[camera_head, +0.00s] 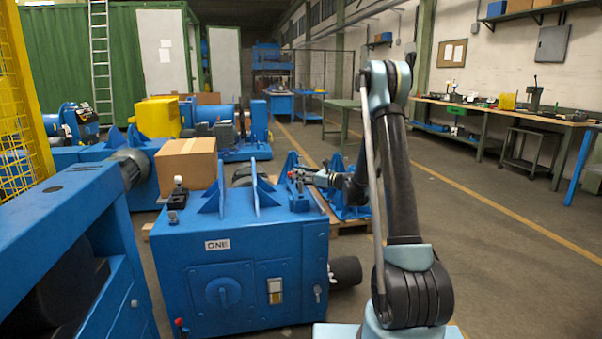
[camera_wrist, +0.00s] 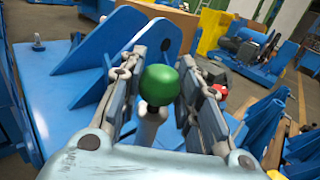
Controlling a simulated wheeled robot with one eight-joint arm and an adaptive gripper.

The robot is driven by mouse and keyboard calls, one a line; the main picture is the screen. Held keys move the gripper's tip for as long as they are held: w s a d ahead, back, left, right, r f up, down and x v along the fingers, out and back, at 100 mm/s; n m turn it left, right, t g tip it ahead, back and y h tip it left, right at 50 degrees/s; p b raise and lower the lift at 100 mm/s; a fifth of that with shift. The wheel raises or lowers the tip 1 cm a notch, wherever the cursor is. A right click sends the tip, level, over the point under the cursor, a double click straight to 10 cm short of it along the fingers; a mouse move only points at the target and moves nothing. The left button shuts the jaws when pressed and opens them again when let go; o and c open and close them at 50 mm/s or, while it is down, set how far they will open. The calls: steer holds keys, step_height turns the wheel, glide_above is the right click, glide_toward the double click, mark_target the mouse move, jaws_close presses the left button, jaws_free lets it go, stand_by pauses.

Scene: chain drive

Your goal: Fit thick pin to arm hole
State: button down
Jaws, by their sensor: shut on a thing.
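A pin with a green ball head (camera_wrist: 158,84) and a pale metal shank is held between the two fingers of my gripper (camera_wrist: 160,78) in the wrist view. I take it for the thick pin, but its tip is hidden. In the head view my gripper (camera_head: 306,175) is beside the right upper edge of the blue machine marked ONE (camera_head: 250,265), and the pin is too small to make out. Upright blue plates (camera_wrist: 152,38) stand just beyond the fingers. The front plate shows a dark hole near its top. I cannot tell which hole is the arm hole.
A red ball (camera_wrist: 220,90) shows just right of my right finger. A cardboard box (camera_head: 187,160) and a small lever fitting (camera_head: 178,195) are at the machine's left. Another blue stand (camera_head: 345,200) is behind my gripper.

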mark_target(301, 189)
steer(key=shift+f, duration=0.35)
steer(key=shift+f, duration=3.35)
stand_by(1.4)
steer(key=c, duration=1.1)
jaws_free()
steer(key=shift+s, duration=0.1)
steer(key=v, duration=0.7)
steer(key=shift+d, duration=0.25)
steer(key=shift+s, duration=0.1)
